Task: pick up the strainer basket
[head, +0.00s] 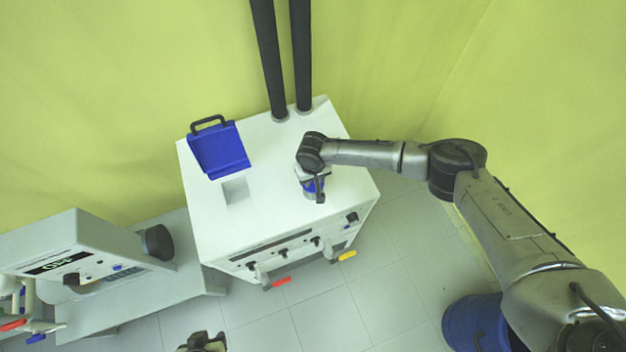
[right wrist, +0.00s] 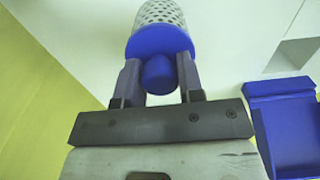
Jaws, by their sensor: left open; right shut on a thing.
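The strainer basket is a white perforated cylinder (right wrist: 160,14) with a blue cap (right wrist: 160,42) and a blue knob (right wrist: 159,75). My right gripper (right wrist: 159,82) is shut on the knob, one finger on each side. In the head view my right gripper (head: 318,187) is over the right part of the white cabinet's top. It and the wrist hide most of the basket there; a little blue shows. I cannot tell whether the basket touches the cabinet top. My left gripper (head: 203,343) shows only partly at the bottom edge, over the floor, away from the basket.
The white cabinet (head: 270,222) has a square opening (head: 236,189) beside an open blue lid (head: 218,152). Two dark pipes (head: 268,60) rise from its back. Red (head: 281,282) and yellow (head: 347,256) handles stick out in front. A grey machine (head: 85,255) stands left, a blue drum (head: 475,322) lower right.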

